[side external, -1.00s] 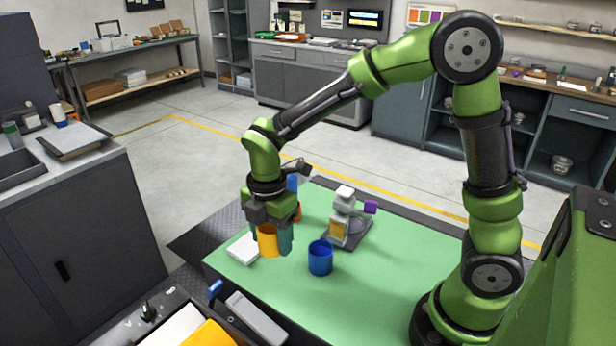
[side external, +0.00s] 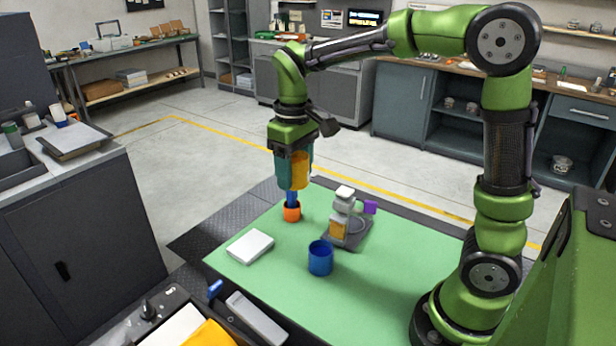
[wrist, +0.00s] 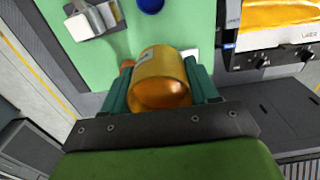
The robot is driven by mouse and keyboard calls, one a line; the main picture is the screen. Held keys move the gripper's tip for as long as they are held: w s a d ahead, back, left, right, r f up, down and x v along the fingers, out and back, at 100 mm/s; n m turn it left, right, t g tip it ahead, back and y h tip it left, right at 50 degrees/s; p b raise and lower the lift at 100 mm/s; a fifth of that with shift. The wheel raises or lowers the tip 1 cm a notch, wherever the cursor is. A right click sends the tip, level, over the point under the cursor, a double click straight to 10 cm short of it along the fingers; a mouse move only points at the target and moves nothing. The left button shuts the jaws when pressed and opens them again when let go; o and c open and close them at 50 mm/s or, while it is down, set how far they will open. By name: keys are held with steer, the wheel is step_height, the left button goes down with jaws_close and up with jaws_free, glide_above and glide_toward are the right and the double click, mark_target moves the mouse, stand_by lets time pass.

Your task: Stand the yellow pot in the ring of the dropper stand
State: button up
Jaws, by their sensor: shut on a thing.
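My gripper (side external: 296,184) is shut on the yellow pot (side external: 301,167), which is a cylinder held between two teal fingers well above the mat. The wrist view shows the pot (wrist: 160,82) with its open mouth facing the camera. The dropper stand (side external: 341,207) is on the mat, to the right of and below my gripper in the side view. It has a white top, a purple part and a yellow panel. A grey round form at its right side may be the ring. The stand (wrist: 94,19) shows at the wrist view's upper left.
An orange pot (side external: 292,214) with something blue above it stands below my gripper in the side view. A blue pot (side external: 320,260) stands in front of the stand. A white box (side external: 250,246) lies on the green mat (side external: 380,290). The mat's front right is clear.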

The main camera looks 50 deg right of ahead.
steer(key=r, duration=0.3)
steer(key=shift+s+d, duration=0.2)
steer(key=shift+d, duration=0.05)
steer(key=s+d+n, duration=0.3)
steer(key=s+d, duration=0.1)
steer(key=s, duration=0.2)
steer(key=n, duration=0.4)
glide_above(364, 265)
step_height(364, 265, down, 19)
steer(key=shift+f, duration=2.3)
steer(key=shift+f, duration=0.15)
steer(key=o, duration=1.2)
